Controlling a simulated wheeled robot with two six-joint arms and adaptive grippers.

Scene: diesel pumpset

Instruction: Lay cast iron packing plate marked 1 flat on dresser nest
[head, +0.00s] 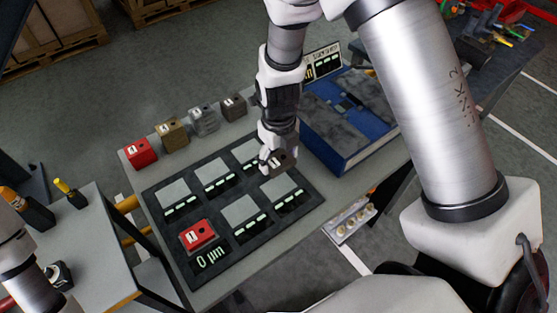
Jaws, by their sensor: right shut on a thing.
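My right gripper (275,162) is shut on a small dark brown-grey plate (281,159) with a white label, which fits the cast iron packing plate. Its mark is too small to read surely. The gripper points down and holds it over the back right part of a dark mat (222,245) with several square grey pads in two rows. I cannot tell which place is the dresser nest. A grey pad (279,188) lies just in front of the held plate. Whether the plate touches anything below is hidden. My left gripper is out of view.
A red labelled block (199,235) occupies the mat's front left pad. Red (141,153), brown (171,134), grey (204,118) and dark (234,106) blocks line the back edge. A blue case (352,151) stands close on the right. A side table (88,245) is at left.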

